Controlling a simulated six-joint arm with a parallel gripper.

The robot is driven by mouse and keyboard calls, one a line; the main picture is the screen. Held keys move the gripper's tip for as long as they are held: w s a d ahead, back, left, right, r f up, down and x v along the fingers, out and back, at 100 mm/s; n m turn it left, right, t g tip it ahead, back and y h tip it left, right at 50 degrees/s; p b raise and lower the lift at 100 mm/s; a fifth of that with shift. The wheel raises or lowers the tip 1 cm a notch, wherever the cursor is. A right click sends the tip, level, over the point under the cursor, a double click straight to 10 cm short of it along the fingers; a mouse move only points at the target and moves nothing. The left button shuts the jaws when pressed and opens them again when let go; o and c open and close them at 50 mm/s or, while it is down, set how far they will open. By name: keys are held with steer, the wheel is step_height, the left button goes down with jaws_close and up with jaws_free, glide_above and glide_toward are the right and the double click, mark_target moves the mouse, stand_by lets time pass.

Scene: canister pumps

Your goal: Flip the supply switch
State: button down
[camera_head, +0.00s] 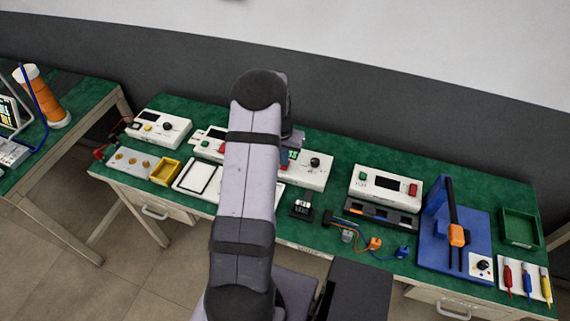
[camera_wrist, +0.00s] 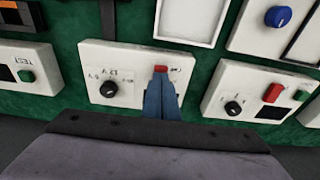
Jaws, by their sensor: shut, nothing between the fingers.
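The supply box (camera_wrist: 128,92) is a white unit with a black voltage knob (camera_wrist: 108,89) and a small red switch (camera_wrist: 161,69) near its edge. My gripper (camera_wrist: 161,78) is shut and empty, its blue-grey fingertips right at the red switch in the wrist view. The fingers cover part of the switch, and I cannot tell whether they touch it or which way it is set. In the head view the supply box (camera_head: 316,174) stands mid-bench, partly behind my arm.
A white box with a red button (camera_wrist: 250,96) stands close on the right in the wrist view, and a TEST unit (camera_wrist: 25,68) close on the left. In the head view, loose connectors (camera_head: 375,243) and a blue press stand (camera_head: 428,245) lie to the right.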

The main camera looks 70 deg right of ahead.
steer(key=shift+f+b, duration=0.5)
steer(key=shift+f, duration=0.25)
stand_by(0.8)
steer(key=shift+r, duration=0.1)
step_height(320, 180, up, 7)
steer(key=p, duration=0.4)
steer(key=shift+p, duration=0.4)
stand_by(0.6)
steer(key=s+a+f+n+g+y, duration=0.1)
steer(key=s+a+f+n+y, duration=0.1)
steer(key=a, duration=0.7)
steer(key=s+a+f+n+y, duration=0.1)
steer(key=a+y, duration=0.1)
steer(key=a, duration=0.8)
steer(key=w+a+r+n, duration=0.4)
steer(key=a+n, duration=0.1)
steer(key=a, duration=0.5)
steer(key=w+a+r+n+h, duration=0.1)
steer(key=w+a+r+n, duration=0.4)
steer(key=a, duration=0.5)
steer(key=w+a+r+n+t+h, duration=0.1)
steer(key=w+a+r+n, duration=0.4)
steer(key=a, duration=0.6)
steer(key=shift+r, duration=0.25)
